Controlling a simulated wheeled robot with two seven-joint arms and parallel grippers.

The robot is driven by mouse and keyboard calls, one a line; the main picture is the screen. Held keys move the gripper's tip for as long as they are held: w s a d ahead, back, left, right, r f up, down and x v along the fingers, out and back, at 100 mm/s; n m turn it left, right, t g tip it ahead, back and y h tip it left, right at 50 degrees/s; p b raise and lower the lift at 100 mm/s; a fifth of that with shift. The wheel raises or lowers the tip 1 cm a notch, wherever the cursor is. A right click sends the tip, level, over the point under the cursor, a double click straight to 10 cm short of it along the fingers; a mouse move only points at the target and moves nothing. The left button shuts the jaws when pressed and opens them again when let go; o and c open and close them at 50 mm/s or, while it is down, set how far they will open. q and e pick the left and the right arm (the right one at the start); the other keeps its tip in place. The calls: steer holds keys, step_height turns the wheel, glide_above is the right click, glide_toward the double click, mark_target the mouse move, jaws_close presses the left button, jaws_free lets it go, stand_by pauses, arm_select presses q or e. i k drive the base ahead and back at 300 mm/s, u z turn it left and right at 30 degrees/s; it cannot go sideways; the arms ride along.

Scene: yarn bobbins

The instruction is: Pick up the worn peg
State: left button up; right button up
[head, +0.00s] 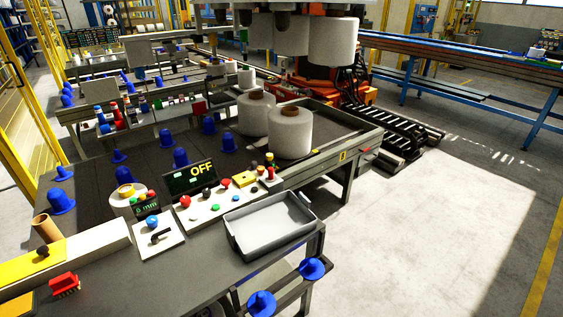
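Several blue pegs stand on the dark work table: one at the left front (61,201), one in the middle (180,157), one right of it (228,142) and one at the back (165,138). Two more blue pegs, a right one (312,268) and a left one (262,303), sit on a rail at the table's front edge. The left one is partly cut off by the picture's bottom edge. I cannot tell from this view which peg is worn. Neither of my grippers is in view.
A grey tray (234,246), seemingly empty, lies at the table's front right corner. Left of it are a button panel (215,207), an OFF display (190,178) and a cardboard tube (46,228). Two white yarn bobbins (291,133) stand behind. The floor at right is clear.

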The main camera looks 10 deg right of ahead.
mark_target(255, 164)
steer(key=i, duration=0.1)
steer(key=z, duration=0.55)
steer(key=k, duration=0.6)
steer(key=z, duration=0.95)
steer(key=i, duration=1.8)
steer(key=z, duration=0.35)
steer(key=i, duration=1)
steer(key=u, duration=0.65)
steer(key=i, duration=0.65)
steer(key=u, duration=1.4)
steer(key=i, duration=0.85)
steer(key=u, duration=0.55)
steer(key=i, duration=0.9)
steer(key=u, duration=0.1)
